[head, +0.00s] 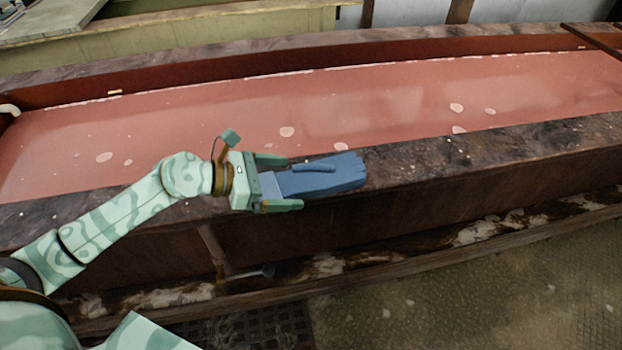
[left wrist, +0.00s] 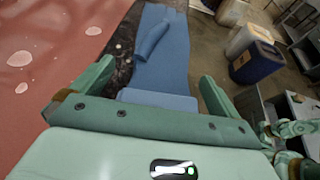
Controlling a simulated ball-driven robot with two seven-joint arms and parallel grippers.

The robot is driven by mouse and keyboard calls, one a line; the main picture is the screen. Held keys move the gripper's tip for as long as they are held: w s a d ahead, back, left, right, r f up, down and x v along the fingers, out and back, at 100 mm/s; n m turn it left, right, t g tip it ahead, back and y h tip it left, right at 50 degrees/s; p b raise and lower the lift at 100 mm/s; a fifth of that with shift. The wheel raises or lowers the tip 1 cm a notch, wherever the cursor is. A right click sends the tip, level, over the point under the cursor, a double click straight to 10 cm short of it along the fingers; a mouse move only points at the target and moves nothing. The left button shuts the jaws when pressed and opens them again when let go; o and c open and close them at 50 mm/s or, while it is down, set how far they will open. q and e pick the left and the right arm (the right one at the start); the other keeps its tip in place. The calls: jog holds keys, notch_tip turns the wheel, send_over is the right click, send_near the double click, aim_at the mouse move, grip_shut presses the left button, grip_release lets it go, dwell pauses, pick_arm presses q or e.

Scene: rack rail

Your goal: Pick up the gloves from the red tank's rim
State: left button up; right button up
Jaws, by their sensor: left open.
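The blue gloves (head: 322,176) lie on the near rim (head: 430,160) of the red tank (head: 370,100). My left gripper (head: 280,181) is open at the gloves' left end, with one finger on each side of their cuff. In the left wrist view the gloves (left wrist: 165,55) stretch away from between the open fingers of the gripper (left wrist: 155,88). I cannot tell whether the fingers touch the gloves. My right gripper is not in view.
Red liquid with pale patches fills the tank behind the rim. A pipe with a valve handle (head: 262,271) is below the rim. The rim right of the gloves is clear.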

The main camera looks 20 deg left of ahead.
pick_arm(q)
jog(key=shift+w+d, duration=0.2)
jog(key=c, duration=1.1)
